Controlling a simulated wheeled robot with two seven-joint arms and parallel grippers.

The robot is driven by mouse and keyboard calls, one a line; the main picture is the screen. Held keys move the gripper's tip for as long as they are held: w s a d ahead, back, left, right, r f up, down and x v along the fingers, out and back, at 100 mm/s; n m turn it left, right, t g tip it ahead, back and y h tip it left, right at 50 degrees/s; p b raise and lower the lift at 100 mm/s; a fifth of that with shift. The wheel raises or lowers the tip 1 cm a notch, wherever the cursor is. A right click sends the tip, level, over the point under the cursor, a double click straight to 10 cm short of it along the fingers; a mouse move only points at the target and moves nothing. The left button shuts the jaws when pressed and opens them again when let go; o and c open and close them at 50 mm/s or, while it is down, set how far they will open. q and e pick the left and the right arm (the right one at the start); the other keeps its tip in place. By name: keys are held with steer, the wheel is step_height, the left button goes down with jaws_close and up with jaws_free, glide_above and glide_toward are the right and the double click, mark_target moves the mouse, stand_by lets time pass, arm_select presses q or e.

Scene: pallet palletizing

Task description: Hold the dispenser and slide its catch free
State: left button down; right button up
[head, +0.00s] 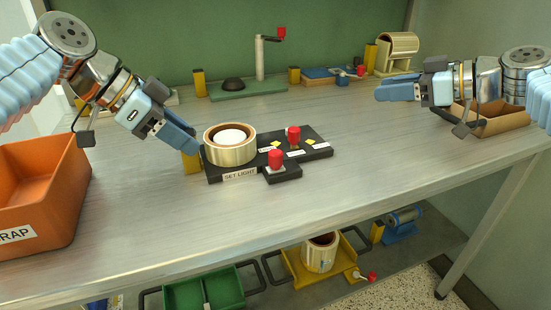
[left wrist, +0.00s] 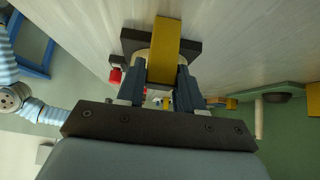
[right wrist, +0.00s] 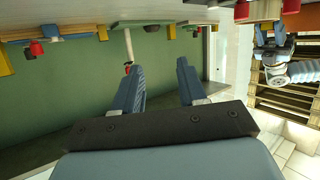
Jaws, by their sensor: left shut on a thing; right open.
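The dispenser is a black base (head: 222,172) with a "SET LIGHT" label, standing on the bench. It carries a cream ring (head: 230,153) with a white centre and a yellow grip block (head: 191,162) at its left end. One red knob (head: 275,160) sits on a front tab, another red knob (head: 293,135) behind it; which is the catch I cannot tell. My left gripper (head: 191,147) is shut on the yellow grip block, which also shows between its fingers in the left wrist view (left wrist: 166,45). My right gripper (head: 380,93) is open and empty, right of the dispenser above the bench.
An orange scrap bin (head: 40,190) stands at the left edge. A cardboard tray (head: 500,122) sits at the right under my right arm. A green fixture with a post (head: 260,60) and other fixtures line the back. The bench between dispenser and right gripper is clear.

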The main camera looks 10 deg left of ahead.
steer(key=s+a+n+g, duration=0.4)
steer(key=s+a, duration=0.2)
steer(key=a, duration=0.2)
steer(key=n+g+h, duration=0.3)
steer(key=n+g, duration=0.1)
steer(key=g, duration=0.1)
glide_toward(285, 169)
steer(key=a+r, duration=0.1)
steer(key=s+a+r, duration=0.1)
steer(key=shift+a, duration=0.35)
steer(key=shift+x, duration=3.25)
steer(key=shift+d, duration=0.1)
jaws_close()
